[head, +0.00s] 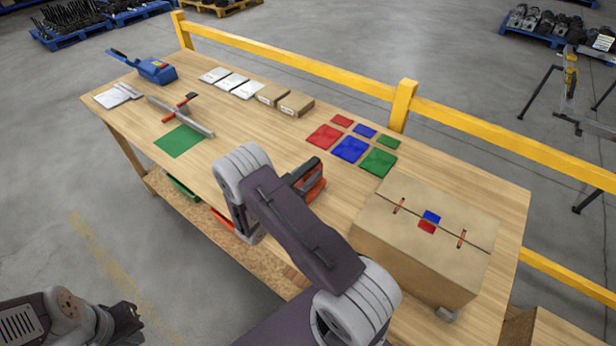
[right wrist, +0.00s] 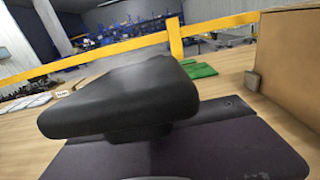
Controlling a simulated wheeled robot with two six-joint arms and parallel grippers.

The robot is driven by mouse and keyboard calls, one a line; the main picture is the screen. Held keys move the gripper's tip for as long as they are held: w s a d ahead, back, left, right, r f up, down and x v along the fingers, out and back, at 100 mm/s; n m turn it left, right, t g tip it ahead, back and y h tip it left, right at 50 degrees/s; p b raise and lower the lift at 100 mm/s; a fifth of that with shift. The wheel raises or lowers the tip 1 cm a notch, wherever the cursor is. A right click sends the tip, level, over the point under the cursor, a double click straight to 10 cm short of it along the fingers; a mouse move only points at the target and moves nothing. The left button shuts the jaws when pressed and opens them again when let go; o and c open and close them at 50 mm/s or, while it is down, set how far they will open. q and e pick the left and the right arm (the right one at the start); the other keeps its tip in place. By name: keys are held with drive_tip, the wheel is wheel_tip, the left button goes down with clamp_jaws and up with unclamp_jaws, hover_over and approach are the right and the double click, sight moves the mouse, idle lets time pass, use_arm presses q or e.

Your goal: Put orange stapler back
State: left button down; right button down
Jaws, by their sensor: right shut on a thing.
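The orange stapler (head: 316,189) shows as a small orange-red part beside the black end of my right gripper (head: 306,178), over the middle of the workbench. My right gripper is shut on it; my arm hides much of it. In the right wrist view a large black shape fills the middle, and I cannot tell whether it is stapler or finger. My left gripper (head: 128,322) is low at the left, off the bench and far from the stapler; its fingers are unclear.
A closed cardboard box (head: 425,245) with red marks across its seam stands at the bench's right. Coloured squares (head: 350,149) lie behind my right gripper. A yellow rail (head: 300,64) runs behind.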

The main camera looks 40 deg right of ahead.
drive_tip(key=shift+w+f, duration=0.1)
drive_tip(key=shift+f, duration=0.75)
drive_tip(key=shift+f, duration=0.15)
drive_tip(key=c, duration=0.9)
unclamp_jaws()
